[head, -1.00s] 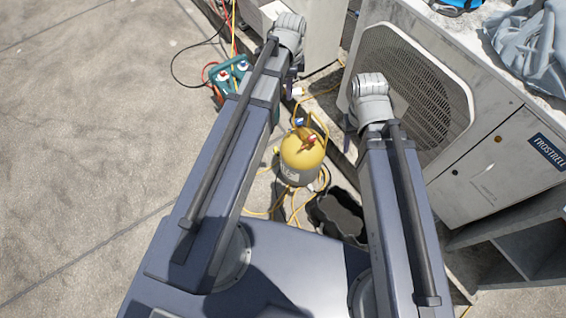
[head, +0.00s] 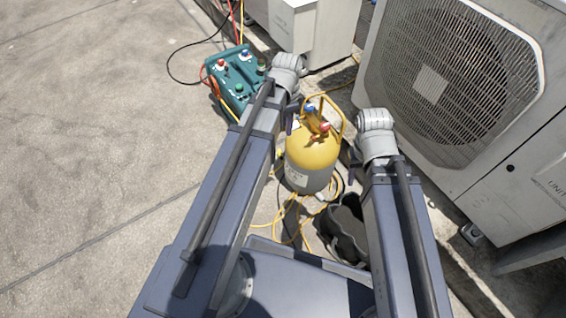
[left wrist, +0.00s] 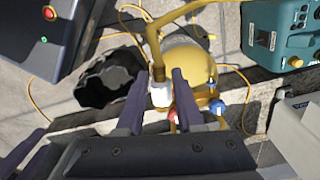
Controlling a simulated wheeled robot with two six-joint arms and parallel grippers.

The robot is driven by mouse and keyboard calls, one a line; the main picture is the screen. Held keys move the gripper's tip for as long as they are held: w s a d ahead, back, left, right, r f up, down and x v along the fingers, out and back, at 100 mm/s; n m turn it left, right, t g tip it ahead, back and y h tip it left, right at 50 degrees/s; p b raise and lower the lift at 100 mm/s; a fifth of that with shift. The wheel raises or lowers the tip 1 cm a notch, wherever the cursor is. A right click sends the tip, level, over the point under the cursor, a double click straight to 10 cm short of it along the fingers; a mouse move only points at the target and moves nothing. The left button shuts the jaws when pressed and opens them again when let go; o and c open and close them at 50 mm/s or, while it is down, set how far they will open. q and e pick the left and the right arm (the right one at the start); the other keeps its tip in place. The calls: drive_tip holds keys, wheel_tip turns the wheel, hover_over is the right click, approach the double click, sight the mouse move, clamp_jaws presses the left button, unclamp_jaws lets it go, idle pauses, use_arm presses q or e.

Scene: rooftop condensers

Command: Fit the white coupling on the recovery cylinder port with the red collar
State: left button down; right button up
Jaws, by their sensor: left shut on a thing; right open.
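The yellow recovery cylinder (head: 312,152) stands upright on the ground between my arms, with a blue part (head: 310,107) and a red collar (head: 324,127) at its top valve. The cylinder also shows in the left wrist view (left wrist: 203,62). My left gripper (head: 293,112) is just left of the cylinder top. In the left wrist view its purple fingers are shut on the white coupling (left wrist: 160,95), which has a yellow hose at its end. The coupling appears apart from the port. My right gripper (head: 352,160) is open, right of the cylinder, mostly hidden by its arm.
A teal machine (head: 238,80) with hoses stands behind and left of the cylinder. A large condenser unit (head: 470,100) stands on the right. A dark open container (head: 345,228) and loose yellow hoses (head: 290,215) lie in front of the cylinder. The paving at left is clear.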

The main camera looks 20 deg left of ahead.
sight(314, 138)
use_arm(q)
wheel_tip(314, 138, down, 13)
drive_tip(key=s+n+b, duration=0.1)
drive_tip(key=b, duration=1)
drive_tip(key=shift+a+f+n, duration=0.15)
drive_tip(key=shift+a+n, duration=0.25)
drive_tip(key=shift+w+d, duration=0.15)
drive_tip(key=shift+w+d, duration=1.45)
drive_tip(key=shift+w, duration=0.2)
drive_tip(key=shift+w+d, duration=0.9)
drive_tip(key=shift+w, duration=0.15)
drive_tip(key=shift+c, duration=2.3)
unclamp_jaws()
